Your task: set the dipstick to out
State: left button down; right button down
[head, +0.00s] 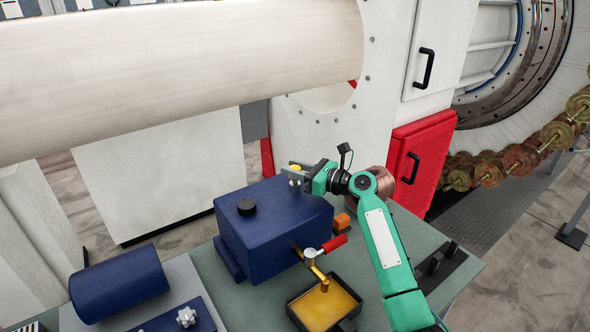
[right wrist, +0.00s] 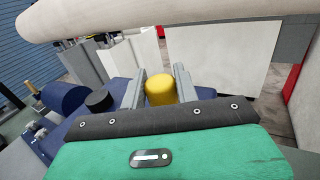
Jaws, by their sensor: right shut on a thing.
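The dipstick's yellow knob (right wrist: 160,92) sits between the two grey fingers of my right gripper (head: 298,174), which is shut on it. A bit of yellow also shows between the fingers in the head view, over the far right part of the blue tank (head: 262,237). The dipstick's rod is hidden, so I cannot tell how far it is drawn from the tank. The tank has a black cap (head: 247,207) on top, which the right wrist view also shows left of the fingers. My left gripper is not in view.
A valve with a red handle (head: 335,244) is on the tank's front, above a tray of yellow oil (head: 325,304). An orange block (head: 342,222) and a copper spool (head: 379,182) stand right of the tank. A large pale cylinder (head: 180,75) spans above and behind.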

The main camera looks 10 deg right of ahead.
aim_at(295, 167)
notch_tip(295, 167, up, 9)
jog(key=p, duration=0.7)
jog(key=shift+f, duration=0.2)
jog(key=c, duration=1.1)
grip_release()
jog(key=shift+f, duration=0.1)
jog(key=shift+o, duration=0.2)
jog(key=b+v, duration=0.5)
jog(key=v, duration=0.9)
jog(key=shift+w, duration=0.1)
